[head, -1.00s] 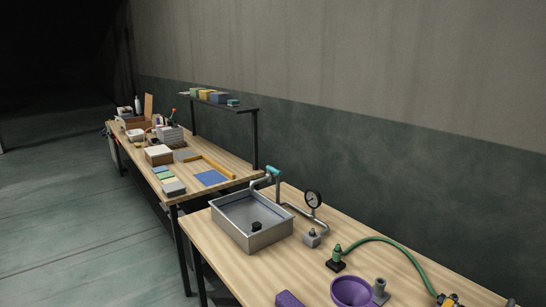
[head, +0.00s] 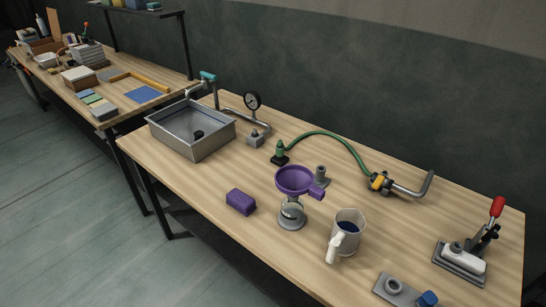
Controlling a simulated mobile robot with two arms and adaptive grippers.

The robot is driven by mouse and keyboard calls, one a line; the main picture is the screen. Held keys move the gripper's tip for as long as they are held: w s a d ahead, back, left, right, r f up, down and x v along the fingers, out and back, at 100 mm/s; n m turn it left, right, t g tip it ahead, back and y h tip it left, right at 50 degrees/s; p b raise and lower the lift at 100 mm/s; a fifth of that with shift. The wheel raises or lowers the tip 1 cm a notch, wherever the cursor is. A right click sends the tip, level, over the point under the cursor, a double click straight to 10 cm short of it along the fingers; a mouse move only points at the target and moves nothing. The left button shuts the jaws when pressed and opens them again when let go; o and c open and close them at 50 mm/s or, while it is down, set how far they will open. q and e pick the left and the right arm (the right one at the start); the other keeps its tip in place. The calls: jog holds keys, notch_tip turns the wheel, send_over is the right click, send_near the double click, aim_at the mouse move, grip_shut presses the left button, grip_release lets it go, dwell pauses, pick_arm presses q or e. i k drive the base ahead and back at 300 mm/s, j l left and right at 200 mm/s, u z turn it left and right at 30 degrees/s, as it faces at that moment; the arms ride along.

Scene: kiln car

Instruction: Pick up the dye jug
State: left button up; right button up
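The dye jug (head: 349,229) is a pale grey, translucent jug with dark liquid inside. It stands upright on the near wooden table (head: 250,263), toward the front edge. Its white handle (head: 335,246) points toward the viewer and slightly left. Neither of my grippers shows in the head view.
Left of the jug, a purple funnel (head: 294,180) sits on a small stand, with a purple block (head: 241,202) beyond. A metal sink (head: 190,130), pressure gauge (head: 252,102), green hose (head: 340,138), red-handled clamp (head: 496,207) and grey plate (head: 404,290) surround it. Free wood lies behind the jug.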

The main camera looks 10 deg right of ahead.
aim_at(349, 225)
jog(key=z, duration=1.05)
